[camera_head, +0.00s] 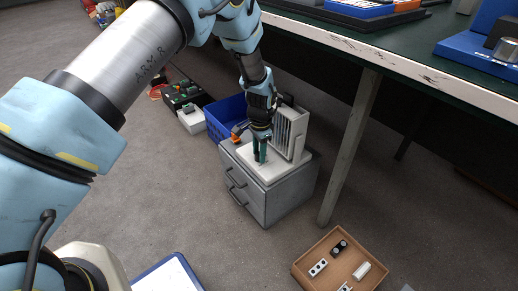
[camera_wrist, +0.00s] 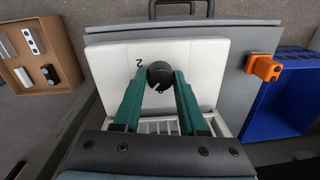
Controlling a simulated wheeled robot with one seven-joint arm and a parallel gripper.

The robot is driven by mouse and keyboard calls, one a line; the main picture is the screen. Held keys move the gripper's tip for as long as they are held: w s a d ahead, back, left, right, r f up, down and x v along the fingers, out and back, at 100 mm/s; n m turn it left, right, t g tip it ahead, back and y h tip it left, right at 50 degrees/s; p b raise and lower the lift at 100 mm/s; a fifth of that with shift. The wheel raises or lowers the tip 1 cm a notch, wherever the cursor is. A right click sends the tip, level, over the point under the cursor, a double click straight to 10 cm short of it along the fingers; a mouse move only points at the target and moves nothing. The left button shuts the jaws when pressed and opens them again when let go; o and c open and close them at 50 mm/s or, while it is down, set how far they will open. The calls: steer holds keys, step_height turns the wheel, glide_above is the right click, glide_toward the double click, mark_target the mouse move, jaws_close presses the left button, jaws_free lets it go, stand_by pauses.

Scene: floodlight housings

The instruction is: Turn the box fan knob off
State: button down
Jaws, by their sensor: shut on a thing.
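The box fan (camera_head: 289,132) stands on a small grey drawer cabinet (camera_head: 291,194) beside the table leg. Its white base plate (camera_wrist: 205,65) fills the middle of the wrist view, with a dark round knob (camera_wrist: 160,74) on it. The knob has a light pointer mark, and a printed "2" shows on the plate to its left. My gripper (camera_wrist: 160,78) has its two green fingers closed on the knob's sides. In the head view my gripper (camera_head: 260,153) reaches down in front of the fan grille, and its fingers hide the knob there.
A blue crate (camera_head: 226,117) stands behind the cabinet, and an orange item (camera_wrist: 264,68) sits at the cabinet's edge. A brown tray (camera_head: 311,257) with several small parts lies on the floor at the front right. The table (camera_head: 395,60) overhangs to the right.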

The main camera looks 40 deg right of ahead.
steer(key=n+p, duration=0.2)
steer(key=n, duration=0.2)
steer(key=shift+r+n, duration=0.1)
steer(key=shift+n, duration=0.2)
steer(key=shift+n+y+p, duration=0.3)
steer(key=shift+n+p, duration=0.4)
steer(key=shift+n, duration=1.1)
steer(key=shift+c, duration=2.3)
jaws_free()
steer(key=r, duration=0.3)
steer(key=r+p, duration=0.1)
steer(key=r, duration=0.3)
steer(key=shift+s+d+r+p, duration=0.15)
steer(key=shift+s+p, duration=0.05)
steer(key=shift+p, duration=0.1)
